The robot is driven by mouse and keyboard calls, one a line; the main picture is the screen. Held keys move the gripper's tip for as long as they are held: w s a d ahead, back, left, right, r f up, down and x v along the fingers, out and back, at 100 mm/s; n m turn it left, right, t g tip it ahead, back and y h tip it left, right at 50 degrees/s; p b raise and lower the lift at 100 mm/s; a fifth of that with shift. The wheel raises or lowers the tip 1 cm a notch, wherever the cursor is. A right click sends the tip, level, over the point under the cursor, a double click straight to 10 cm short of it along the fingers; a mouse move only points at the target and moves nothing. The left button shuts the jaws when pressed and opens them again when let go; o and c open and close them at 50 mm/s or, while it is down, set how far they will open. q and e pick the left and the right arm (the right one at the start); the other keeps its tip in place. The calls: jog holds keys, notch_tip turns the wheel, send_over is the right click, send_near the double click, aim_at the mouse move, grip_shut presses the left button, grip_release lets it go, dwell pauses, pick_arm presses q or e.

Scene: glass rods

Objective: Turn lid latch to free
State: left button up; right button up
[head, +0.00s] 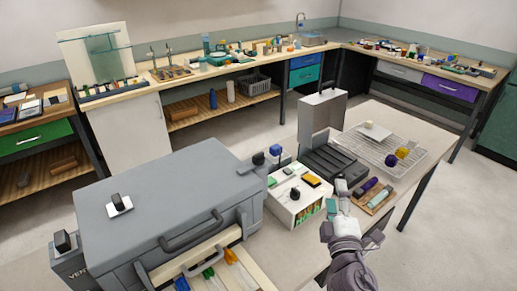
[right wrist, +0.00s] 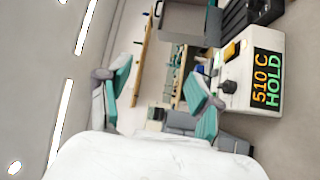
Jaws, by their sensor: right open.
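A large grey box with a closed lid (head: 165,185) stands at the front left; a bar handle (head: 190,232) runs along its front. A black knob on a white plate (head: 120,205) sits on the lid. A grey bracket with a dark knob (head: 257,160) sits at the lid's right end. I cannot tell which of these is the latch. My right gripper (head: 337,197) is open and empty, right of the white controller box (head: 305,205), well away from the lid. In the right wrist view its teal-padded fingers (right wrist: 163,95) are spread apart. My left gripper is out of view.
The controller's display (right wrist: 266,80) reads 510 C HOLD. A VENT knob (head: 63,241) is at the grey box's left. An open drawer (head: 215,265) juts out in front. A wire rack (head: 385,145), a dark ribbed tray (head: 335,165) and a wooden tray (head: 378,205) lie to the right.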

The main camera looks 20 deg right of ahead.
jog(key=w+a+r+n+t+y, duration=0.45)
jog(key=r+n+y, duration=0.25)
jog(key=n, duration=0.5)
jog(key=n+g+y, duration=0.6)
jog(key=n, duration=1)
send_near(260, 155)
jog(key=shift+t, duration=0.25)
jog(key=p+x, duration=0.1)
jog(key=x, duration=0.4)
jog(key=p+x, duration=0.1)
jog(key=x, duration=0.4)
jog(key=shift+w+a+f, duration=0.2)
jog(key=shift+w+a, duration=0.05)
jog(key=shift+w, duration=0.1)
jog(key=shift+c, duration=0.2)
grip_shut()
